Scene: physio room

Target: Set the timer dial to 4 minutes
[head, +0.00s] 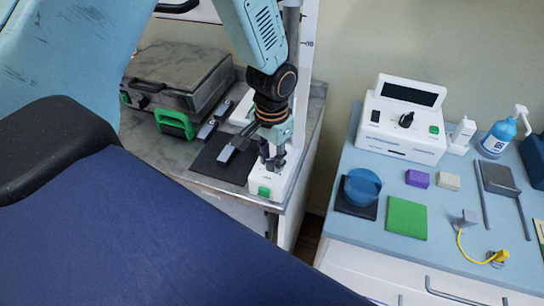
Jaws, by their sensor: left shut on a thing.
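My left gripper (272,158) points down over a small white box (284,187) with a green button (264,191), at the front right of the grey counter. It is shut on what seems to be the box's dial. The fingers hide the dial, so its pointer and setting cannot be read. A larger white unit (402,140) stands on the blue-topped cabinet at the right. It has a dark display (409,94), a black knob (406,120) and a green button (434,130); no gripper is near it. My right gripper is not in view.
A grey case (180,80) with a green-handled item (174,123) stands left of the gripper. A black mat (215,163) lies beside the white box. A blue padded couch (150,240) fills the foreground. The blue-topped cabinet holds a blue bowl (362,186), blocks and a pump bottle (497,138).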

